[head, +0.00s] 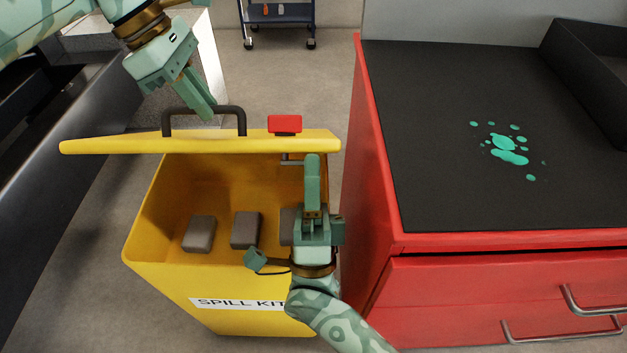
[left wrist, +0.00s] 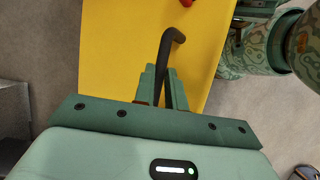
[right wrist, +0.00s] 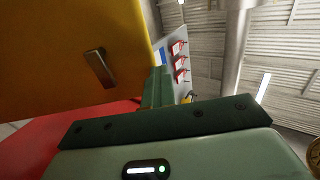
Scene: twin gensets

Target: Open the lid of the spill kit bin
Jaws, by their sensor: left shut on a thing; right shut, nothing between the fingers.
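The yellow spill kit bin (head: 150,230) stands left of the red cabinet, with grey blocks (head: 246,230) inside. Its yellow lid (head: 110,147) is raised above the opening, seen nearly edge-on. A black handle (head: 205,108) and a red latch piece (head: 285,124) are on top of the lid. My left gripper (head: 203,105) is shut on the black handle, which also shows between its fingers in the left wrist view (left wrist: 165,65). My right gripper (head: 312,170) is shut and empty, upright in front of the bin's right side, its tips near the lid's underside. The lid's underside (right wrist: 70,50) fills the right wrist view's upper left.
The red cabinet (head: 355,180) stands close on the right, its dark top (head: 430,130) marked with a green spill (head: 505,145). A dark machine frame (head: 60,170) is on the left. A trolley (head: 278,20) stands at the back. Bare floor (head: 300,75) lies behind the bin.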

